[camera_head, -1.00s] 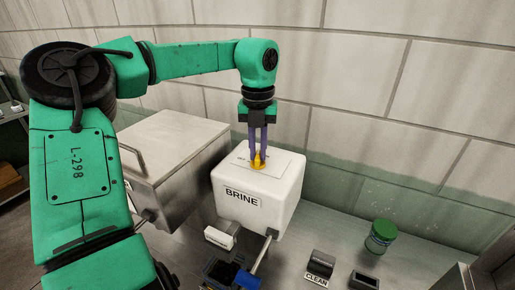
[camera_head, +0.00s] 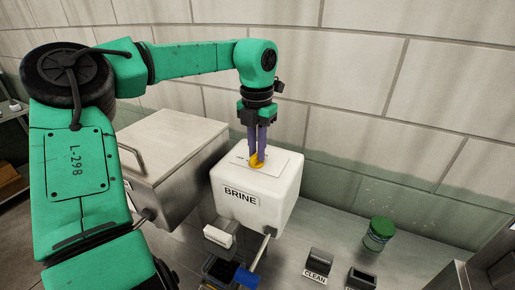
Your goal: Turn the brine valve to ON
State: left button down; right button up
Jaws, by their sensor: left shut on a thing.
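The brine valve is a small yellow knob (camera_head: 257,161) on the label plate on top of the white box marked BRINE (camera_head: 270,205). My left gripper (camera_head: 257,150) points straight down over it, its purple fingers shut on the yellow knob. The fingers cover part of the knob, and the plate's lettering is too small to read. My right gripper is not in view.
A steel box with a handle (camera_head: 170,145) stands left of the BRINE box. In front are a blue-ended lever (camera_head: 247,277) and a small white block (camera_head: 218,236). A tiled wall rises behind.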

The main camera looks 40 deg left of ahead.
aim_at(256, 153)
pick_arm(q)
jog(key=shift+s+f, duration=0.15)
jog(key=shift+f, duration=0.1)
jog(key=c, duration=0.9)
grip_release()
jog(key=shift+r, duration=0.1)
jog(key=shift+o, duration=0.2)
jog(key=shift+s+d+r, duration=0.1)
jog(key=shift+r, duration=0.15)
jog(key=r+b, duration=0.1)
jog(key=r, duration=0.3)
jog(key=shift+w+r, duration=0.2)
notch_tip(256, 153, up, 10)
jog(key=shift+s, duration=0.15)
